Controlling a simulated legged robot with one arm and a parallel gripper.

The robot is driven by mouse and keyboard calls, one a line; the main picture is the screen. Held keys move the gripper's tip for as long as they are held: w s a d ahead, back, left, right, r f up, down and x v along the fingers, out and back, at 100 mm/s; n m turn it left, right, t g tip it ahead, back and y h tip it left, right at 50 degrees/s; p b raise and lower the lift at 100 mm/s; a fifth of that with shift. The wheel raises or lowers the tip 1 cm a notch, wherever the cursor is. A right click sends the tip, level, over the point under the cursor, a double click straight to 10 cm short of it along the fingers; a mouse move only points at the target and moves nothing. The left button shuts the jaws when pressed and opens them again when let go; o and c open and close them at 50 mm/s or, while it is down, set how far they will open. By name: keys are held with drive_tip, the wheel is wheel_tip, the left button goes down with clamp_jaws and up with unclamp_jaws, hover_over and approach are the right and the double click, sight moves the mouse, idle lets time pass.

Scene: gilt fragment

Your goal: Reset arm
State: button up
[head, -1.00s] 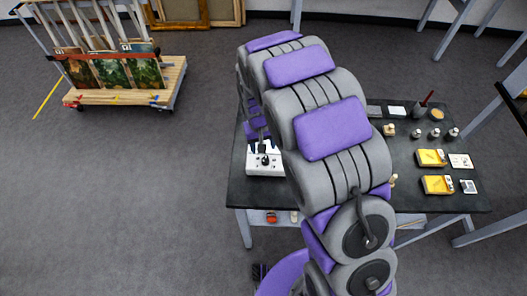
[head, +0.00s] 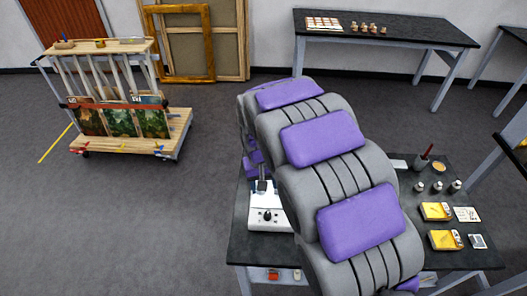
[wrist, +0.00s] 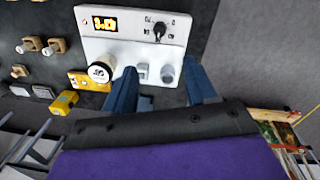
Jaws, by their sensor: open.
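My arm's padded purple and grey links fill the middle of the head view and reach over a dark table (head: 240,238). My gripper (wrist: 160,88) shows in the wrist view as two blue-grey fingers, spread apart with nothing clasped between them. Beyond the fingers is a white device (wrist: 138,38) with a lit display and a black knob. The same white device (head: 267,218) stands at the table's left end in the head view. My arm hides most of the gripper there and the table's middle.
Yellow boxes (head: 436,211) and several small bottles (head: 437,187) stand on the table's right side. A wooden cart (head: 165,126) with paintings is at the left. Another dark table (head: 440,36) stands at the back right. Grey floor (head: 110,225) is clear at the left.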

drive_tip(key=s+d+r+m+b, duration=0.2)
drive_tip(key=s+d+r, duration=0.4)
drive_tip(key=s+d, duration=0.5)
drive_tip(key=s+d+g+b, duration=0.2)
drive_tip(key=s+d, duration=0.2)
drive_tip(key=s, duration=1.7)
drive_tip(key=shift+r+m+y+b, duration=0.3)
drive_tip(key=shift+m+y+b, duration=0.05)
drive_tip(key=shift+m+y, duration=0.05)
